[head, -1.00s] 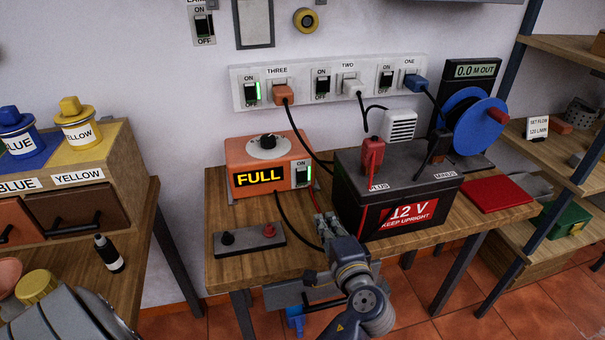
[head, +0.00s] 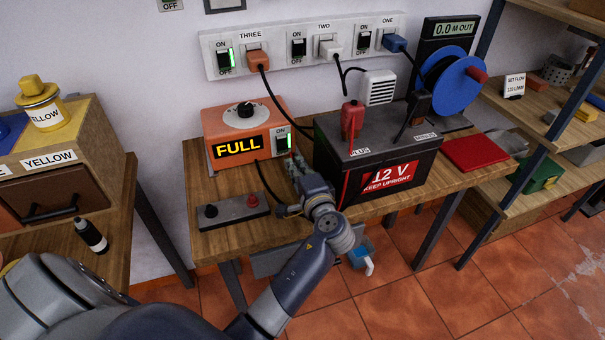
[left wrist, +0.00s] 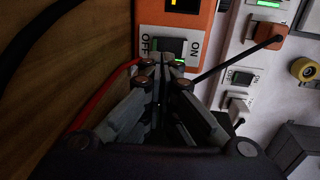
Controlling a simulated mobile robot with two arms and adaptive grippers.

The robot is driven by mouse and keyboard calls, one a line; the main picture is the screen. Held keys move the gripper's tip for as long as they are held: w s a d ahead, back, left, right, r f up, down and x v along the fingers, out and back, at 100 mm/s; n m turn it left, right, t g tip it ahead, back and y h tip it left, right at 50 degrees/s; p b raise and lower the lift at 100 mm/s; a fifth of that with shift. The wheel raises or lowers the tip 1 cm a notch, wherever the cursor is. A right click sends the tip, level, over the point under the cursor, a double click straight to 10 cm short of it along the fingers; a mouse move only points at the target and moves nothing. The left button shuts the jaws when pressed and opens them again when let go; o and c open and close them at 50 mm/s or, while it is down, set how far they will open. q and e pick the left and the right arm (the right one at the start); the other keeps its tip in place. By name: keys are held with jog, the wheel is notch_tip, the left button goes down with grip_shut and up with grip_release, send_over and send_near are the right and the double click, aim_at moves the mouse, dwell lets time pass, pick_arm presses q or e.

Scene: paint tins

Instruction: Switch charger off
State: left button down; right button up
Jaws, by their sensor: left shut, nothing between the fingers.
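The charger (head: 222,126) is an orange box on the wooden bench, with a dial on top and a lit FULL display. Its switch (head: 282,140) is on the right of the front face, with a green light showing. My left gripper (head: 297,167) is shut and empty, just below the switch. In the left wrist view, the shut fingertips (left wrist: 165,60) are right at the switch (left wrist: 168,43), which sits between its OFF and ON labels. The fingertips partly cover it, and I cannot tell whether they touch it. My right gripper is not in view.
A black 12 V battery (head: 375,160) stands close to the right of my gripper, with a red lead beside it. A terminal block (head: 232,211) lies in front of the charger. A socket strip (head: 305,47) with several switches and plugs is on the wall.

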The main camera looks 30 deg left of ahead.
aim_at(286, 149)
pick_arm(q)
jog(key=x, duration=0.5)
jog(key=shift+r+p, duration=0.1)
jog(key=shift+p, duration=0.2)
jog(key=shift+w+a, duration=0.35)
jog(key=shift+a, duration=0.05)
jog(key=shift+w+a+f, duration=0.1)
jog(key=shift+f, duration=0.1)
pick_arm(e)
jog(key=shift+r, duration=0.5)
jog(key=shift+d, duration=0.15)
pick_arm(q)
jog(key=shift+w+a+f+b, duration=0.15)
jog(key=shift+f+b, duration=0.2)
jog(key=shift+b, duration=0.65)
jog(key=shift+r+t, duration=0.2)
jog(key=shift+t, duration=0.1)
jog(key=shift+r, duration=0.1)
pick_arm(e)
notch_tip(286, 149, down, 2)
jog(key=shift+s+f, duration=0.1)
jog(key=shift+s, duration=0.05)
